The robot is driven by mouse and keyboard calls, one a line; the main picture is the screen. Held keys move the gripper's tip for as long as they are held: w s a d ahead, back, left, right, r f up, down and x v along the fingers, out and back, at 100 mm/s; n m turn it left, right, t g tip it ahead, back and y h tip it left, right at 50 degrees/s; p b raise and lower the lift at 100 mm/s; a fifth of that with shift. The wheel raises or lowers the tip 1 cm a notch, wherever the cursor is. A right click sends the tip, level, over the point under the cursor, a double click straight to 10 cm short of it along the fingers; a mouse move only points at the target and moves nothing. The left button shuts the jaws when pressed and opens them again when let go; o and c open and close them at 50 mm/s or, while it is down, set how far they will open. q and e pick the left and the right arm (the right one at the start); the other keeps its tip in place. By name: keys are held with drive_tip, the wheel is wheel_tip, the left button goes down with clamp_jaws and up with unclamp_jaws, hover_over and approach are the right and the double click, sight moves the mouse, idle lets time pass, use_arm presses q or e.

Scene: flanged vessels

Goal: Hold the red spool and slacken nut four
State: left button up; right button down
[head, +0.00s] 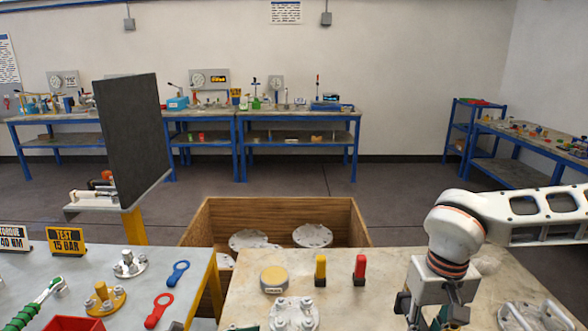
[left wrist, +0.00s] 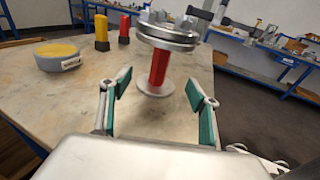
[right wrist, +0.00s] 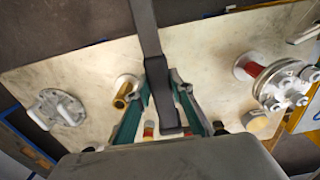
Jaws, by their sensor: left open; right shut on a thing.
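The red spool (left wrist: 159,66) stands upright on the table, with a round base below and a bolted metal flange (left wrist: 168,33) on top. The flange also shows at the bottom of the head view (head: 293,313) and at the right of the right wrist view (right wrist: 285,84). Several nuts sit on it; I cannot read which is nut four. My left gripper (left wrist: 159,82) is open, its fingers on either side of the spool in the picture, apart from it. My right gripper (right wrist: 160,88) is shut on a long dark grey bar-like tool (right wrist: 152,40), away from the flange.
A round yellow-topped tin (head: 273,280), a yellow block (head: 320,269) and a red block (head: 360,270) stand behind the flange. A plate with handles (head: 535,316) lies at the right. A wooden crate (head: 355,225) is beyond the table. A brass fitting (right wrist: 123,95) stands near my right gripper.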

use_arm(q)
drive_tip(key=x, duration=0.4)
drive_tip(key=shift+w+d+p, duration=0.1)
drive_tip(key=shift+d+p, duration=0.25)
drive_tip(key=shift+p, duration=0.05)
use_arm(e)
drive_tip(key=shift+w+r, duration=0.1)
drive_tip(key=shift+r, duration=0.5)
use_arm(q)
drive_tip(key=shift+b+x, duration=0.45)
drive_tip(key=shift+x, duration=0.5)
use_arm(e)
drive_tip(key=shift+f, duration=0.55)
use_arm(q)
drive_tip(key=shift+x, duration=0.85)
use_arm(e)
drive_tip(key=shift+f, duration=0.2)
use_arm(q)
drive_tip(key=c, duration=1.6)
drive_tip(key=shift+o, duration=0.2)
